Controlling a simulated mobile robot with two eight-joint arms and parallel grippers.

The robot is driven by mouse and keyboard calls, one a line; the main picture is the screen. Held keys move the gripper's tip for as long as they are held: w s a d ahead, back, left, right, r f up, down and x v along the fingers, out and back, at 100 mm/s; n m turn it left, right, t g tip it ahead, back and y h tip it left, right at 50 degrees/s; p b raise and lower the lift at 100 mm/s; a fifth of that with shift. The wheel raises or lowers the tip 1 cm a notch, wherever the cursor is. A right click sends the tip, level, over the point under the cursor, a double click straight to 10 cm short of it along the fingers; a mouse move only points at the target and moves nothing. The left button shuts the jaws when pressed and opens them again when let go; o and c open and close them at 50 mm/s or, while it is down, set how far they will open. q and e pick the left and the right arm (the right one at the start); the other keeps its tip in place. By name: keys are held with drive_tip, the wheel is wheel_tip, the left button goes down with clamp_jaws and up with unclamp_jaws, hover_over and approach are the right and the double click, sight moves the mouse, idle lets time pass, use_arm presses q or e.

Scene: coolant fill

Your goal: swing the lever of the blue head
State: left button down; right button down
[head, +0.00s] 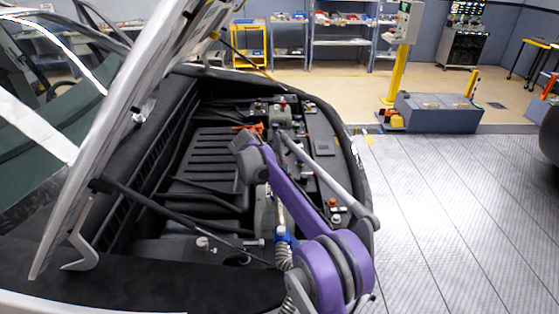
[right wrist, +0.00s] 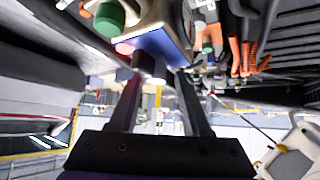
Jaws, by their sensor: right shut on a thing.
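The blue head (right wrist: 168,45) is a blue block at the top of the right wrist view, with a pale body above it. Its lever appears as a short dark stub with a bright end (right wrist: 158,74), just below the block. My right gripper (right wrist: 162,72) is shut on this lever, one dark finger on each side. In the head view a blue fitting (head: 282,236) on a ribbed hose shows beside my purple right arm; I cannot tell whether it is the same head. The right fingertips are hidden in that view. My left gripper is out of view.
The open hood (head: 110,115) slants over the engine bay on the left. A green cap (right wrist: 109,18) and orange hoses (right wrist: 240,56) are close to the right gripper. A grey lift base (head: 437,112) stands beyond the car. The floor at right (head: 460,210) is clear.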

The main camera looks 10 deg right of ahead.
drive_tip(key=shift+w+a+f+m+g+h, duration=0.15)
drive_tip(key=shift+m+g+h, duration=0.1)
drive_tip(key=shift+m, duration=0.3)
drive_tip(key=shift+a+r+m+g+h, duration=0.15)
drive_tip(key=shift+m+g+h, duration=0.1)
drive_tip(key=shift+m, duration=0.3)
drive_tip(key=shift+d+f, duration=0.1)
drive_tip(key=shift+f, duration=0.2)
drive_tip(key=shift+c, duration=0.9)
unclamp_jaws()
drive_tip(key=shift+r, duration=0.1)
drive_tip(key=shift+r, duration=0.2)
drive_tip(key=v, duration=1)
drive_tip(key=shift+a, duration=0.35)
drive_tip(key=shift+r, duration=0.1)
